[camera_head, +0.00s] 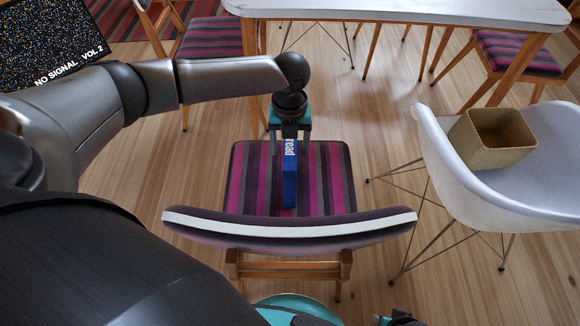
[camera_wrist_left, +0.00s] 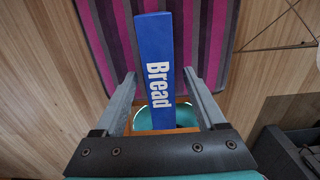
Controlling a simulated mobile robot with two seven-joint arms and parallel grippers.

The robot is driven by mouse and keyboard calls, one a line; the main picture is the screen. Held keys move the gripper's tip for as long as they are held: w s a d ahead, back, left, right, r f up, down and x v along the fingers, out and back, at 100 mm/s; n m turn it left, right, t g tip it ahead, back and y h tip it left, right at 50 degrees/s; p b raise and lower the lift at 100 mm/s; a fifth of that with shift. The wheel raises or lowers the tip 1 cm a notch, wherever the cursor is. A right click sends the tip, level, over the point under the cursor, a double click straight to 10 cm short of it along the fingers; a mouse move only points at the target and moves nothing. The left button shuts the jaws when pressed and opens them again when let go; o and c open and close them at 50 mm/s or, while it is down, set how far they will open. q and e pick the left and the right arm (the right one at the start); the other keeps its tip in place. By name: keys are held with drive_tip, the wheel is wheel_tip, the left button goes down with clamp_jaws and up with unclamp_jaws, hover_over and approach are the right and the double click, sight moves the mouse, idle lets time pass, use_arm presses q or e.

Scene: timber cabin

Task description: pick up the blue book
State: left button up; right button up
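The blue book (camera_head: 290,185) is on the striped seat of a chair (camera_head: 335,180), its narrow spine facing up with white lettering. In the left wrist view the book (camera_wrist_left: 156,50) reads "Bread". My left gripper (camera_head: 290,150) is over the far end of the book. In the left wrist view my left gripper (camera_wrist_left: 159,76) is open, one finger on each side of the book with a gap at both. Part of what looks like my right gripper (camera_head: 397,318) shows at the bottom edge; its fingers cannot be made out.
The chair's backrest (camera_head: 290,230) stands between my body and the seat. A white chair (camera_head: 465,185) at the right holds a woven basket (camera_head: 493,138). A white table (camera_head: 420,10) and more striped chairs are at the back. Wooden floor (camera_head: 190,165) is clear left of the chair.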

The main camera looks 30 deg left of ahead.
use_arm(q)
clamp_jaws()
idle(0.3)
idle(0.9)
